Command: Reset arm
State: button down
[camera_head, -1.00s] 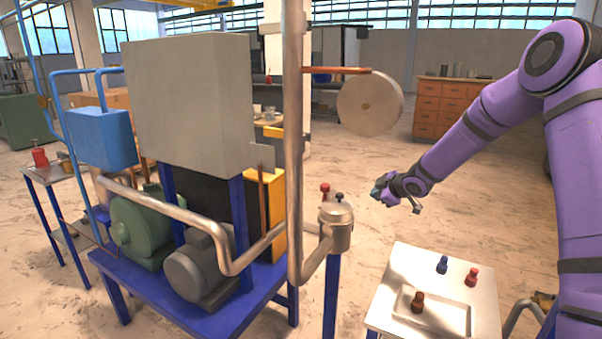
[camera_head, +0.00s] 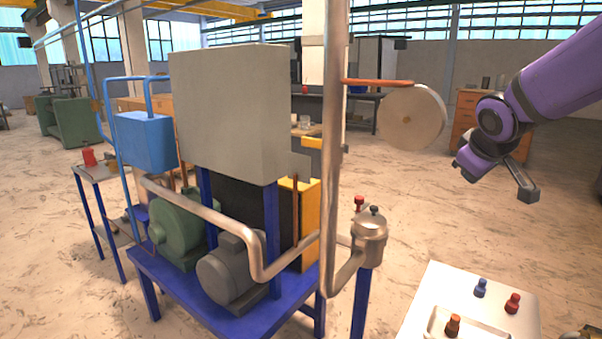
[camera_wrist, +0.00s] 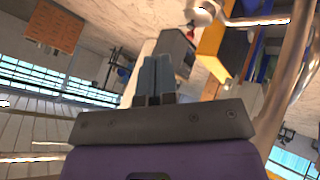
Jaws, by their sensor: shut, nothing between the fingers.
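My purple arm reaches in from the upper right of the head view. My gripper (camera_head: 462,172) is in the air, above and to the right of the silver canister, apart from everything. In the wrist view its two fingers (camera_wrist: 155,75) are closed together and hold nothing. The wrist view is tilted, with the room at a steep angle.
A white table (camera_head: 420,318) with a tray (camera_head: 481,336) carries a blue knobbed piece (camera_head: 480,288), a red one (camera_head: 512,303) and a brown one (camera_head: 453,326). Left of it stand a silver canister (camera_head: 369,240), a vertical pipe (camera_head: 334,120) and a blue pump frame (camera_head: 190,290). A round disc (camera_head: 412,118) hangs near my gripper.

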jog(key=s+a+m+g+y, duration=0.1)
jog(key=s+a+m, duration=0.1)
jog(key=s, duration=1.1)
jog(key=s+a+m+g+y, duration=0.1)
jog(key=s+a+m, duration=0.1)
jog(key=s, duration=1)
jog(key=shift+s+r+m, duration=0.35)
jog(key=shift+r+m, duration=0.05)
jog(key=shift+m, duration=0.3)
jog(key=c, duration=1.8)
grip_release()
jog(key=shift+d, duration=0.1)
jog(key=shift+c, duration=0.2)
